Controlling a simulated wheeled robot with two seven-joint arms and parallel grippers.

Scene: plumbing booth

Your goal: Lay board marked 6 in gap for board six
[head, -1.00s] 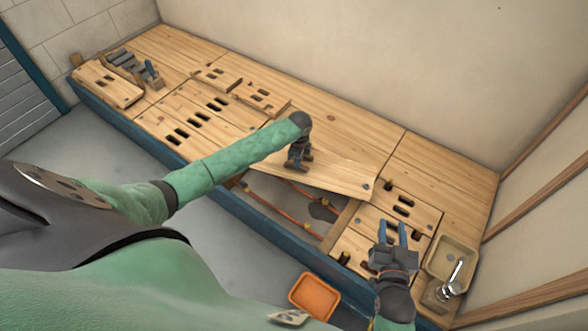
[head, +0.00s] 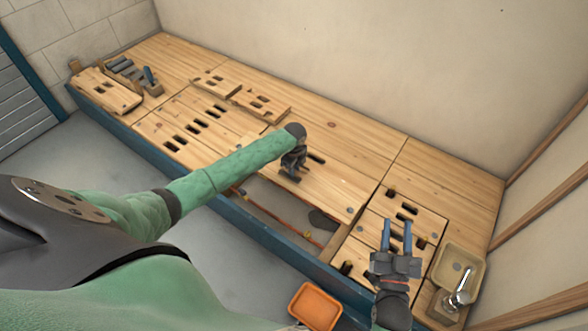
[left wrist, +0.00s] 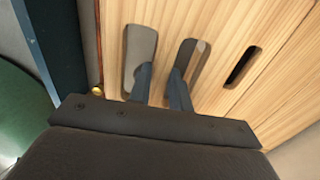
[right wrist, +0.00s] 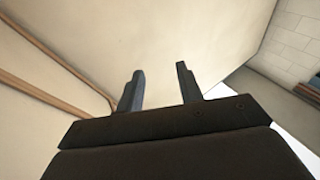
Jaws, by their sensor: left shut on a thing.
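The board (head: 335,190) is a pale wooden panel with dark slots. My left gripper (head: 291,174) is shut on it near its front edge, and the fingers meet the board at two of its slots in the left wrist view (left wrist: 163,85). The board lies over the back part of the gap (head: 268,197); the front strip of the gap shows open, with an orange pipe inside. I cannot tell whether the board touches its supports, and I cannot read a number on it. My right gripper (head: 397,238) is open and empty above the boards at the right; its fingers also show apart in the right wrist view (right wrist: 160,88).
Slotted boards (head: 185,125) cover the deck left of the gap, with smaller loose blocks (head: 262,103) behind. A rack with grey pieces (head: 130,75) stands at far left. A tan tray (head: 458,268) lies at right, an orange tray (head: 315,305) in front. A blue edge (head: 262,228) runs along the front.

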